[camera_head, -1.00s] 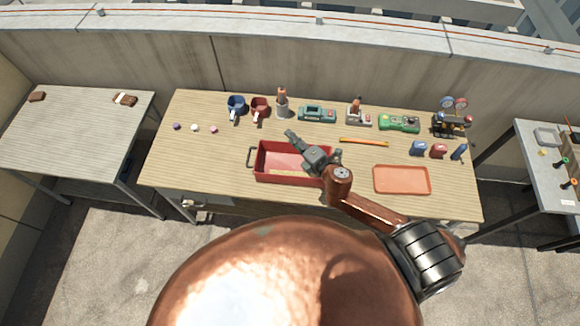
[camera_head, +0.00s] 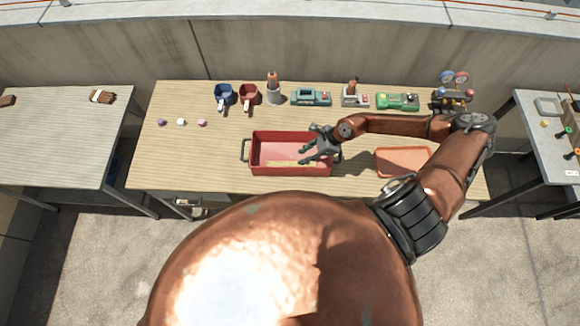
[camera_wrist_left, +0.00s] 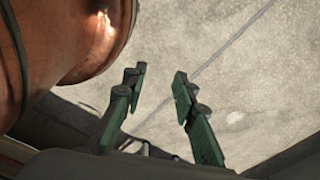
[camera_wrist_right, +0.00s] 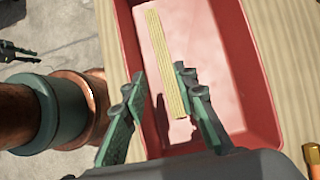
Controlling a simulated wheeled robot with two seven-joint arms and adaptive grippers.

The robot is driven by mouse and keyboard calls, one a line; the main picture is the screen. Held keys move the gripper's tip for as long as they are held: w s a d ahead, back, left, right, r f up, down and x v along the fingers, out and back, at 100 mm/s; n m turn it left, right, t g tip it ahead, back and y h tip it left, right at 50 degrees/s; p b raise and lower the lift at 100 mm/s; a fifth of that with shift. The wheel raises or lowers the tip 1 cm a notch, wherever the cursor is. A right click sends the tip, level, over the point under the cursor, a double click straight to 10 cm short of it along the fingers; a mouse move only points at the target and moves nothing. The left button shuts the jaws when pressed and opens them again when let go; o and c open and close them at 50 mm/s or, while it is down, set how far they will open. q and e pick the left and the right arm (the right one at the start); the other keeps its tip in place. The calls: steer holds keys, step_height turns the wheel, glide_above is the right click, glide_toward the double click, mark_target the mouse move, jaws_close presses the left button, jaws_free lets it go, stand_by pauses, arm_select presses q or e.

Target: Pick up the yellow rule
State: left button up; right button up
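The yellow rule (camera_wrist_right: 166,62) is a thin pale-yellow strip lying in the red tray (camera_wrist_right: 247,62). In the head view the rule (camera_head: 283,163) shows along the floor of the red tray (camera_head: 250,152), partly hidden by my right gripper. My right gripper (camera_head: 303,156) is over the tray's right half. In the right wrist view the right gripper (camera_wrist_right: 158,80) is open, with the rule showing between and beyond its fingers; I see no grip on it. My left gripper (camera_wrist_left: 160,75) is open and empty over the concrete floor, outside the head view.
An orange tray (camera_head: 403,161) lies right of the red one. Small round items (camera_head: 181,122) lie at left. Bare bench (camera_head: 190,160) lies left of the red tray.

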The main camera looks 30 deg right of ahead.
mark_target(291, 164)
steer(key=shift+w+f+b, duration=0.15)
steer(key=shift+f+b, duration=0.15)
steer(key=shift+f, duration=0.2)
steer(key=shift+w+f+b, duration=0.15)
steer(key=shift+f+b, duration=0.1)
steer(key=shift+f, duration=0.25)
steer(key=shift+a+f, duration=0.3)
steer(key=shift+f, duration=0.05)
steer(key=p+x, duration=0.1)
steer(key=x, duration=0.6)
steer(key=shift+w+d, duration=0.1)
steer(key=shift+w, duration=0.05)
jaws_close()
